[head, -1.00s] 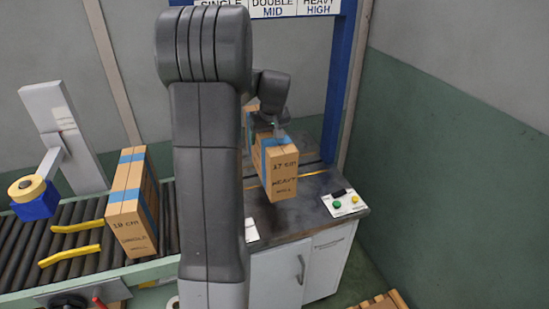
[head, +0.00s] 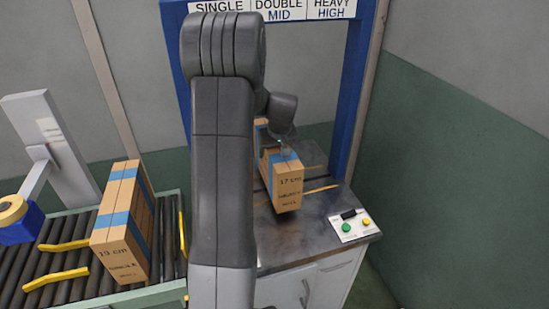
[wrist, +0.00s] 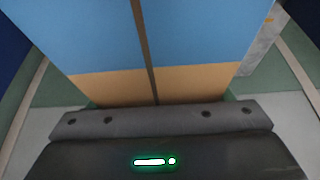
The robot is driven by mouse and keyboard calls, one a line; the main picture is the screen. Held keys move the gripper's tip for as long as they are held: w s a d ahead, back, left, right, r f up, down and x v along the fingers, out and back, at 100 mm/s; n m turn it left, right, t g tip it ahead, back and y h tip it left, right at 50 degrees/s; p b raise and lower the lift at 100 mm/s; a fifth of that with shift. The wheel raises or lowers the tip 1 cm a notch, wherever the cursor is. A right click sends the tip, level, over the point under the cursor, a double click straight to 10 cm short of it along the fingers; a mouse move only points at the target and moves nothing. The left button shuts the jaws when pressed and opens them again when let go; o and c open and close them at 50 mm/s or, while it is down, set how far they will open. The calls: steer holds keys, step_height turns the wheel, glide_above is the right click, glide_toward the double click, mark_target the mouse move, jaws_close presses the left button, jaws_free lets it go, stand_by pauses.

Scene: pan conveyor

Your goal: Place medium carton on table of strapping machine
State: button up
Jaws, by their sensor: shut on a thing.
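A brown carton with blue tape (head: 288,192), marked 17 cm, hangs from my gripper (head: 280,147) over the dark table of the strapping machine (head: 315,218). My gripper is shut on the carton's top. I cannot tell whether the carton's underside touches the table. In the wrist view the carton's blue tape and dark seam (wrist: 110,85) fill the middle, right in front of my gripper's body. A brown and blue part shows behind my wrist in the head view; I cannot tell whether it belongs to this carton.
Another taped carton (head: 119,245) stands on the roller conveyor (head: 70,235) at left, beside yellow guides (head: 58,277). The machine's blue frame (head: 360,90) rises behind the table. A button panel (head: 354,225) sits on the table's right corner. Bare tabletop shows in front of the held carton.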

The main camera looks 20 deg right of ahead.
steer(key=shift+f, duration=1.5)
steer(key=shift+f, duration=0.2)
steer(key=o, duration=1.4)
steer(key=shift+r, duration=0.1)
steer(key=v, duration=1.2)
steer(key=shift+r, duration=0.15)
